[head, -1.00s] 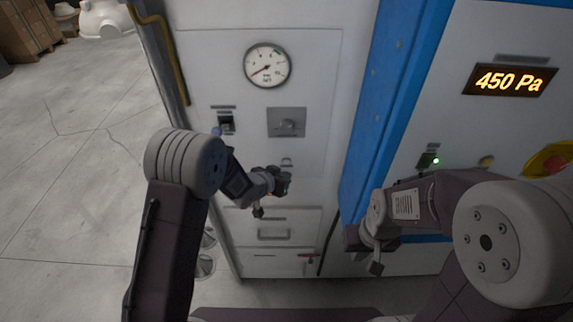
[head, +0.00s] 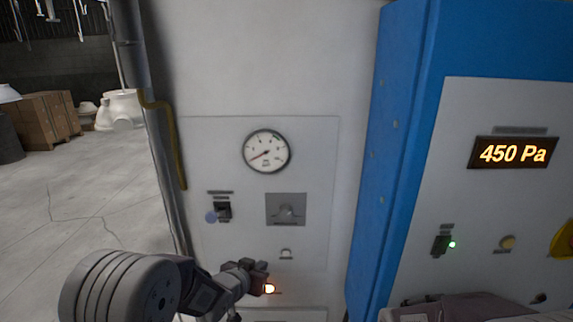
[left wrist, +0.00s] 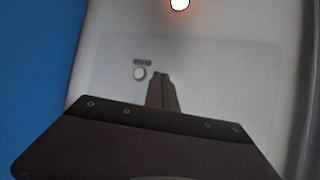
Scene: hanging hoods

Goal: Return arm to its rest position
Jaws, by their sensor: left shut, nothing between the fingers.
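My left gripper (head: 262,279) is in front of the lower part of the grey panel in the head view, its fingers closed and empty. In the left wrist view its closed fingers (left wrist: 162,91) point at the pale panel, beside a small round white fitting (left wrist: 139,73). My left arm (head: 125,288) comes in from the lower left.
The panel carries a round gauge (head: 267,151), a rocker switch (head: 224,210) and a square knob plate (head: 286,209). A blue column (head: 385,150) stands right of it. Farther right are a "450 Pa" display (head: 513,152) and a green lamp (head: 452,244). Open floor lies left.

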